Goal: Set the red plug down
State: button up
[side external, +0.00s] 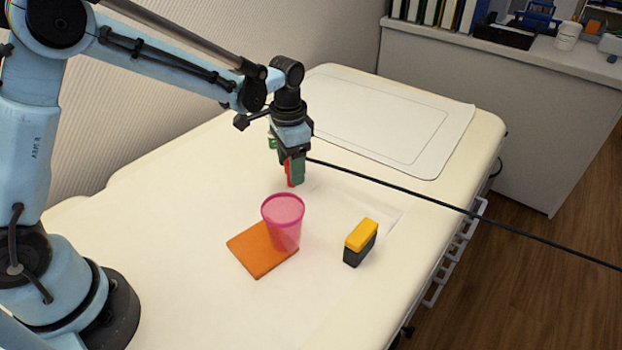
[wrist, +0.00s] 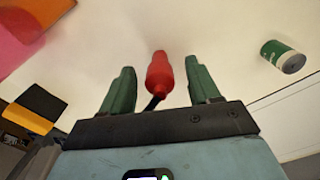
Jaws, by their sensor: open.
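The red plug (wrist: 159,74) is between the two green fingers of my gripper (wrist: 162,70) in the wrist view, with a clear gap on each side. The fingers are open and do not touch it. A black cable leaves the plug's near end. In the side view, my gripper (side external: 295,180) points down, low over the white table (side external: 180,220), and the red plug (side external: 289,172) shows as a strip beside a green finger. Whether the plug's lower end touches the table is hard to tell.
A pink translucent cup (side external: 283,222) stands by an orange pad (side external: 250,256). A yellow-and-black block (side external: 360,243) is to its right. A green can (wrist: 278,55) is near my gripper. A black cable (side external: 430,196) crosses the table to the right. A white mat (side external: 385,118) lies behind.

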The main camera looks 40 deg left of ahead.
grip_shut()
jog(key=shift+r, duration=0.15)
jog(key=shift+r, duration=0.6)
notch_tip(320, 180, up, 3)
jog(key=shift+f, duration=0.1)
jog(key=s+d+r, duration=0.7)
jog(key=d, duration=0.3)
jog(key=s+d+f, duration=0.3)
jog(key=s+d, duration=1)
jog(key=shift+f, duration=4)
